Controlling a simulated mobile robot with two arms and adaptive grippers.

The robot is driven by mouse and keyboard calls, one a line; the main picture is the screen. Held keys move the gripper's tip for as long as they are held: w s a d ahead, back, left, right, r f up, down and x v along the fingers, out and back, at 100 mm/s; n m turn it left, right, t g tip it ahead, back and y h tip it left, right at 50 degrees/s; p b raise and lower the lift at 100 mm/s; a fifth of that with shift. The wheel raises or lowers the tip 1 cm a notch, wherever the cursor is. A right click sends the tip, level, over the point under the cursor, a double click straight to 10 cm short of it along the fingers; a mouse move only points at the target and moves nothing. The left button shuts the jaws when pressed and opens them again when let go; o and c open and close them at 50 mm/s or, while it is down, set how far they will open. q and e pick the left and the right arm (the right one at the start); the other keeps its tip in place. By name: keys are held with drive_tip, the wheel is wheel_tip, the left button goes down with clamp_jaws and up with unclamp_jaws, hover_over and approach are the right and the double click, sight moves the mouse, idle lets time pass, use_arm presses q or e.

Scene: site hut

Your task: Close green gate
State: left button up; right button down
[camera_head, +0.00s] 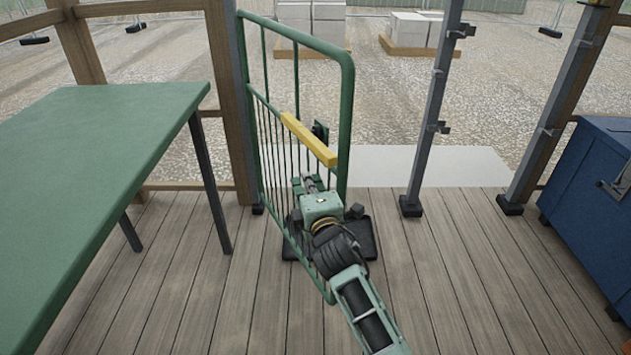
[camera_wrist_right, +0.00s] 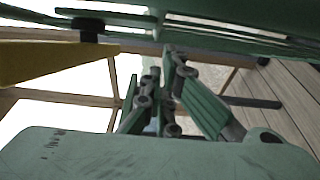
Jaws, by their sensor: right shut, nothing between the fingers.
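The green gate (camera_head: 347,110) is a tubular frame with thin bars. It stands open, swung in over the deck from the wooden post (camera_head: 230,90) on its left. A yellow bar (camera_head: 308,139) runs across it at mid height; a yellow piece also shows at the left of the right wrist view (camera_wrist_right: 45,62). My right gripper (camera_head: 308,182) is shut and empty, low beside the gate and below the yellow bar. It also shows in the right wrist view (camera_wrist_right: 165,90), under green gate tubing. I cannot tell if it touches the gate. My left gripper is not in view.
A grey metal post (camera_head: 432,110) with brackets stands right of the doorway opening. A green table (camera_head: 90,170) fills the left and a blue chest (camera_head: 595,180) the right. A dark mat (camera_head: 365,238) lies under my arm. A pale slab (camera_head: 385,168) lies beyond.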

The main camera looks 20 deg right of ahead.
drive_tip(key=shift+w+d, duration=0.2)
drive_tip(key=shift+d, duration=0.95)
drive_tip(key=shift+r, duration=0.1)
